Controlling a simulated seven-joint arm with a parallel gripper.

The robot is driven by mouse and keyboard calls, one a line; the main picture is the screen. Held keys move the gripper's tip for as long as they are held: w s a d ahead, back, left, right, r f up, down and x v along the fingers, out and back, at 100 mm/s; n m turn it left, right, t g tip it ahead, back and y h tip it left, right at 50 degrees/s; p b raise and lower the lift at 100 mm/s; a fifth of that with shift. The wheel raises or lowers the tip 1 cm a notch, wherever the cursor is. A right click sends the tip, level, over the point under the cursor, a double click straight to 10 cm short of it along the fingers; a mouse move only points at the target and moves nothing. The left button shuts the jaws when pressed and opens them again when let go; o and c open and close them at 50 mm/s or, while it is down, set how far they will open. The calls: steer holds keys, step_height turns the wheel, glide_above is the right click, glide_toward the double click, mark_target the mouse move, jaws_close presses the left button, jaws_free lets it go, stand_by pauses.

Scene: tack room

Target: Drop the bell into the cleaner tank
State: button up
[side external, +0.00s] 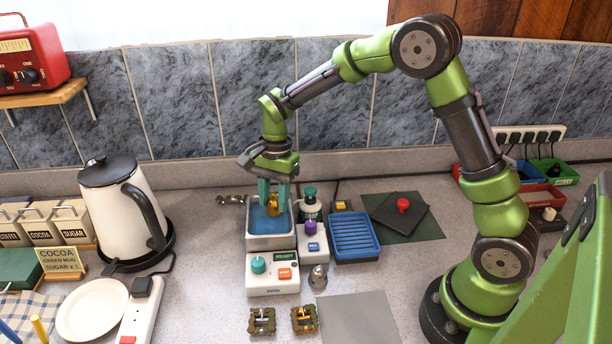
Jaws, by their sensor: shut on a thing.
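My gripper (273,199), with teal fingers, points down over the cleaner tank (270,243) and is shut on a small brass-coloured thing, which looks like the bell (272,207). The bell is between the fingers, partly hidden by them. It appears over the tank's opening; its exact height above the blue liquid is hard to tell.
A small silver bell-shaped thing (318,277) stands right of the control unit. A blue slotted tray (355,236), a dark bottle (310,207) and a purple-knobbed box (312,243) are close on the right. Two small buckle-like pieces (262,321) lie in front. A kettle (122,208) stands left.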

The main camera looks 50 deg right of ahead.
steer(key=o, duration=1.1)
steer(key=shift+o, duration=0.2)
step_height(320, 180, up, 17)
steer(key=d, duration=0.2)
steer(key=shift+w+d+f, duration=0.15)
steer(key=shift+w+d, duration=0.1)
steer(key=shift+w, duration=0.05)
steer(key=s+a+n+t, duration=0.1)
steer(key=s+n+t, duration=0.6)
steer(key=s, duration=1.4)
steer(key=n, duration=0.4)
steer(key=shift+a+f+t, duration=0.3)
steer(key=shift+f, duration=0.05)
